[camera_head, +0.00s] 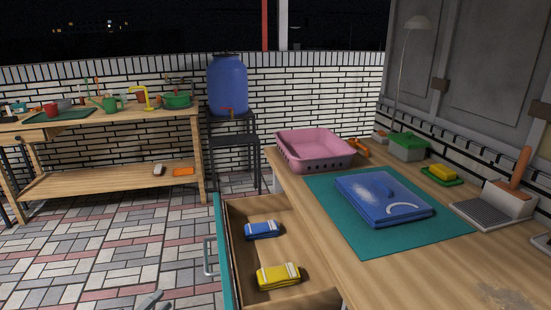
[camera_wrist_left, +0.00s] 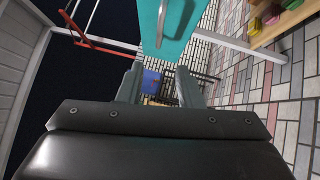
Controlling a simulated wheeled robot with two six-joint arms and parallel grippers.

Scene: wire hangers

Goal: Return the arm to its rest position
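My left gripper (camera_head: 153,301) just shows at the bottom edge of the head view, low over the tiled floor and left of the open drawer. In the left wrist view its two fingers (camera_wrist_left: 160,88) stand apart with nothing between them; only the distant background shows through the gap. It is apart from the teal drawer front (camera_head: 222,250) and its handle (camera_head: 208,257). The drawer front also shows at the top of the wrist view (camera_wrist_left: 178,38). My right gripper is in neither view.
The pulled-out drawer holds a blue folded bundle (camera_head: 262,230) and a yellow one (camera_head: 278,276). The worktop (camera_head: 400,278) carries a pink basket (camera_head: 315,150) and a blue object (camera_head: 384,200) on a teal mat (camera_head: 345,232). Open floor (camera_head: 110,255) lies left of the drawer.

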